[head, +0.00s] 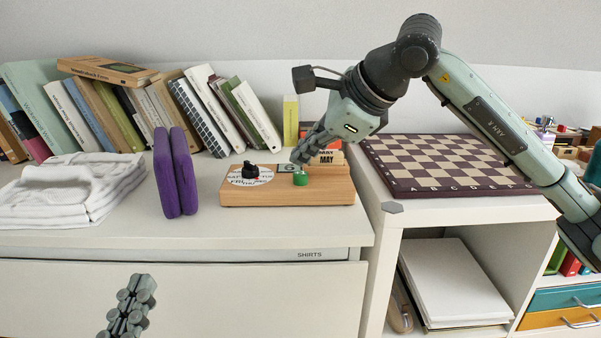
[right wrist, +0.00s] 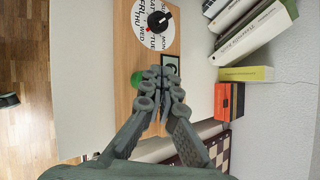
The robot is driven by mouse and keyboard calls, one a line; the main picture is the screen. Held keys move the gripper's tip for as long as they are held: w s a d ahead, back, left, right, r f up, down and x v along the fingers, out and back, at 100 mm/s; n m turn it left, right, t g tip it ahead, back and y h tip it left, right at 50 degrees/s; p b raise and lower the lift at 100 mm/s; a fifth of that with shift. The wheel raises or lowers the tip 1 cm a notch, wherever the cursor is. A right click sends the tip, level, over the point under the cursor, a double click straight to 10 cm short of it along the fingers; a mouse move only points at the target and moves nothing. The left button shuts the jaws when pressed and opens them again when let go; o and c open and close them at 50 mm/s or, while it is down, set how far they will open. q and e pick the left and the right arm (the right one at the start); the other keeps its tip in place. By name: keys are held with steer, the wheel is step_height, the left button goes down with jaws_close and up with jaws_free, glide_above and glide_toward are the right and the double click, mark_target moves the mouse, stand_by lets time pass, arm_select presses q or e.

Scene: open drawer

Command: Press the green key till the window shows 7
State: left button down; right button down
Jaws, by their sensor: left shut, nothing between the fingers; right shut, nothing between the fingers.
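A wooden calendar board (head: 330,192) lies on the white dresser top. It bears a green key (head: 300,179), a small window (head: 286,168) that seems to read 6, a weekday dial with a black knob (head: 250,170), and MAY cards (head: 328,158). My right gripper (head: 297,160) is shut and empty, its tips just behind and above the green key, close to the window. In the right wrist view the green key (right wrist: 137,79) shows left of the shut fingertips (right wrist: 163,72), apparently not under them. My left gripper (head: 140,280) is shut and empty in front of the drawer.
Purple cases (head: 174,172) stand left of the board, with folded white cloths (head: 75,190) beyond. Leaning books (head: 215,110) line the wall behind. A chessboard (head: 450,165) lies to the right. The dresser top in front of the board is clear.

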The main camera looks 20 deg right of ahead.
mark_target(304, 175)
steer(key=shift+f+b, duration=0.45)
steer(key=shift+b, duration=0.05)
steer(key=shift+f+b, duration=0.75)
steer(key=shift+f, duration=0.1)
stand_by(0.8)
steer(key=shift+r, duration=0.15)
steer(key=shift+r+p, duration=0.9)
steer(key=shift+r, duration=0.25)
steer(key=shift+r+p, duration=1.85)
steer(key=shift+r, duration=0.7)
steer(key=shift+f, duration=0.1)
